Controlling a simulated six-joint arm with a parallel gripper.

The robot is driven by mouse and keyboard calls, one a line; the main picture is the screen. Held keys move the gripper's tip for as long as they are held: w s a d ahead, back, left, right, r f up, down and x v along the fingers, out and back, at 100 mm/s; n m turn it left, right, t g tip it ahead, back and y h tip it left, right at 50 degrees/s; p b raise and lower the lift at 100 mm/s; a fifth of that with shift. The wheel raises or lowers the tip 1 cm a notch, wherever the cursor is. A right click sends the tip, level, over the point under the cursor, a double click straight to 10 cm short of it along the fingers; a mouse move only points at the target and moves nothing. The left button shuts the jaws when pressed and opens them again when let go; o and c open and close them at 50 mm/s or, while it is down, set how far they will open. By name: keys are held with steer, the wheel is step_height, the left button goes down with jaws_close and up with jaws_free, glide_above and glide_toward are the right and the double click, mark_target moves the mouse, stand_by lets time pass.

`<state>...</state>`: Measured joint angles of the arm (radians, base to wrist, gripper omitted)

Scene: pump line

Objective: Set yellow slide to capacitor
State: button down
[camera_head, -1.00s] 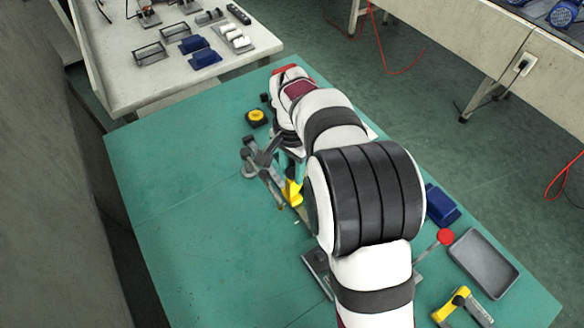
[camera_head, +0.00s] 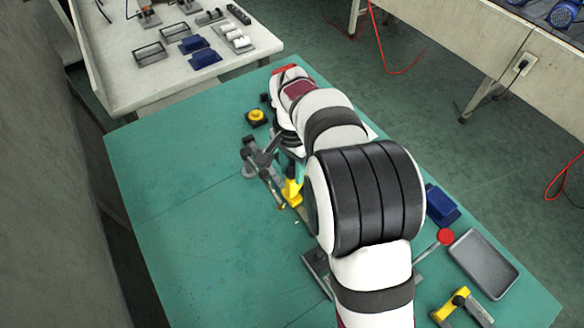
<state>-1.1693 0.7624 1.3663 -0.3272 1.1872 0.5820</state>
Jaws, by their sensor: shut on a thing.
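The yellow slide (camera_head: 292,192) is a small upright yellow piece. It sits at the near end of a narrow grey rail, just left of my large dark arm joint. My wrist reaches over the fixture from the right, and my gripper is at the slide, shut on it. The fingertips are mostly hidden by my arm and the grey parts, so the exact hold is unclear. A grey jointed fixture (camera_head: 249,169) stands left of the rail. No capacitor marking can be read from here.
A yellow knob on a dark base (camera_head: 256,117) is beyond the fixture. To the right are a blue block (camera_head: 441,205), a red-knobbed lever (camera_head: 446,237), a grey tray (camera_head: 483,264) and a yellow-and-grey clamp (camera_head: 462,298). The left side of the green table (camera_head: 190,200) is clear.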

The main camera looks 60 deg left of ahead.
steer(key=d, duration=0.5)
steer(key=shift+d, duration=0.4)
steer(key=c, duration=0.5)
jaws_free()
steer(key=shift+c, duration=0.2)
step_height(320, 180, up, 16)
steer(key=shift+f, duration=0.1)
